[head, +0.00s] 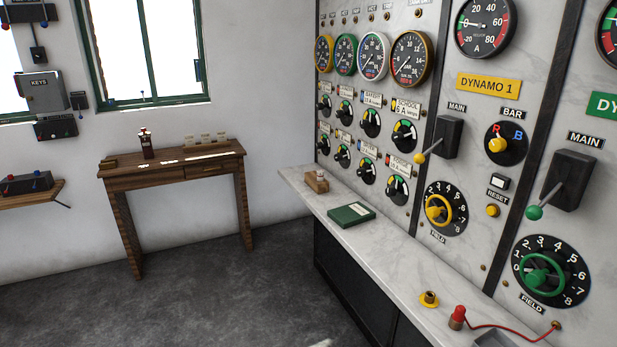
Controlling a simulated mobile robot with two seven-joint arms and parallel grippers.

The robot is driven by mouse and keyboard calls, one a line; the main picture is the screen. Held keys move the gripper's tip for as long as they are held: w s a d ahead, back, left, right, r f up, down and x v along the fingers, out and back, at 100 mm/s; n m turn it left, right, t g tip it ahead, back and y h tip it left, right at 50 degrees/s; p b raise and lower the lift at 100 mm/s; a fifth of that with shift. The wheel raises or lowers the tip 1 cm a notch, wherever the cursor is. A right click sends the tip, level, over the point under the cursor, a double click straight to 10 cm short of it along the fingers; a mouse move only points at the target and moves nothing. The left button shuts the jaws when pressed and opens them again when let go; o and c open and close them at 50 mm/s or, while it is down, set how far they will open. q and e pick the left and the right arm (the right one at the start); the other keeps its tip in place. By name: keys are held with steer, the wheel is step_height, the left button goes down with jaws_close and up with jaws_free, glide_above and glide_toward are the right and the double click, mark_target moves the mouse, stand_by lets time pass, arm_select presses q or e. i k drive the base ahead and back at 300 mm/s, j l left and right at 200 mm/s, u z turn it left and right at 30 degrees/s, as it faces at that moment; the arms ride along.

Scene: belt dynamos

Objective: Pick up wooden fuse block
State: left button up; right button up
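A small wooden block (317,184) with a pale upright piece on it stands at the far left end of the marble ledge (390,262), below the switchboard. It looks like the wooden fuse block, but it is too small to be sure. Another small brown piece (109,163) lies at the left end of the wooden desk (172,178); I cannot tell what it is. Neither of my grippers can be made out in the head view.
A green book (351,215) lies on the ledge near the block. Closer are a yellow knob-like part (429,299), a red-capped part (458,317) with a red cable, and a grey item (492,339). Switchboard handles and wheels stick out above the ledge. The floor (230,295) is open.

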mark_target(320, 185)
steer(key=i+j, duration=0.25)
steer(key=i, duration=0.15)
steer(key=i+j, duration=0.25)
steer(key=i, duration=0.2)
steer(key=i+j, duration=0.25)
steer(key=i, duration=0.15)
